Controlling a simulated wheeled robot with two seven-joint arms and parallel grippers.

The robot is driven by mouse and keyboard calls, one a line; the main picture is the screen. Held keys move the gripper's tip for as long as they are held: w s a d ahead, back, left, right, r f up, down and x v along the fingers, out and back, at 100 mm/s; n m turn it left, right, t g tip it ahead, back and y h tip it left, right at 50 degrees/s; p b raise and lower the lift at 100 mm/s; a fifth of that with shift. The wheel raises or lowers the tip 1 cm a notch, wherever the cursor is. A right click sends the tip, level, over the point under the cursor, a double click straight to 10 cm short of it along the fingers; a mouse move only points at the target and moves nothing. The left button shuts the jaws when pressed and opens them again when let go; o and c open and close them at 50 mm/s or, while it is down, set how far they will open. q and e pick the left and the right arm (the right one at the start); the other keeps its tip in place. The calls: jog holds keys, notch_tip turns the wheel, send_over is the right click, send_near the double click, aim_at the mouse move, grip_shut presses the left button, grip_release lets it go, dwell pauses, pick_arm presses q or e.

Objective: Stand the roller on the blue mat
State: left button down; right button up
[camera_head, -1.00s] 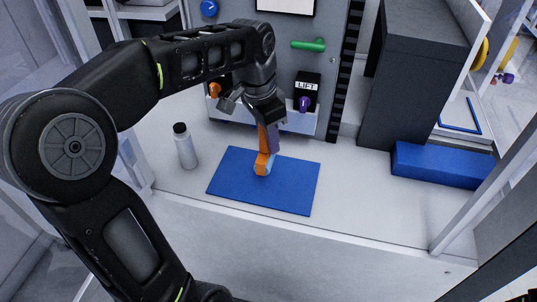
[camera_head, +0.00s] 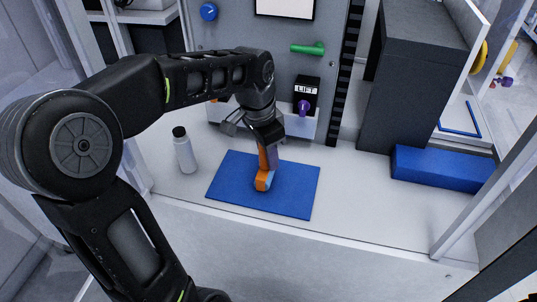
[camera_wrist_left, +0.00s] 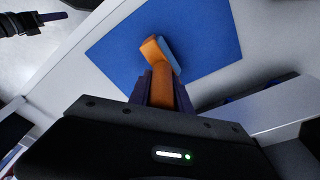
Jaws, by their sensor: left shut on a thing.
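The roller (camera_head: 263,181) has an orange body with a light blue part at its lower end. My left gripper (camera_head: 269,158) is shut on its upper part and points down over the blue mat (camera_head: 295,190). The roller is roughly upright, lower end down, at the middle of the mat. I cannot tell whether it touches the mat. In the left wrist view, the roller (camera_wrist_left: 160,50) extends from between the purple fingers over the mat (camera_wrist_left: 205,30). My right gripper (camera_wrist_left: 45,17) seems to show at that view's top left corner, too small to read its jaws.
A grey bottle with a black cap (camera_head: 184,151) stands left of the mat. Behind are a panel with a green handle (camera_head: 307,48) and a black LIFT box (camera_head: 305,92). A dark cabinet (camera_head: 405,90) and a blue block (camera_head: 442,168) stand right. The counter right of the mat is clear.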

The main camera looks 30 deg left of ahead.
pick_arm(q)
jog(key=c, duration=1.2)
grip_release()
jog(key=shift+r, duration=0.1)
jog(key=r, duration=0.4)
jog(key=s+r+p, duration=0.1)
jog(key=r, duration=0.6)
jog(key=shift+s+a+r, duration=0.3)
jog(key=shift+a+r, duration=0.1)
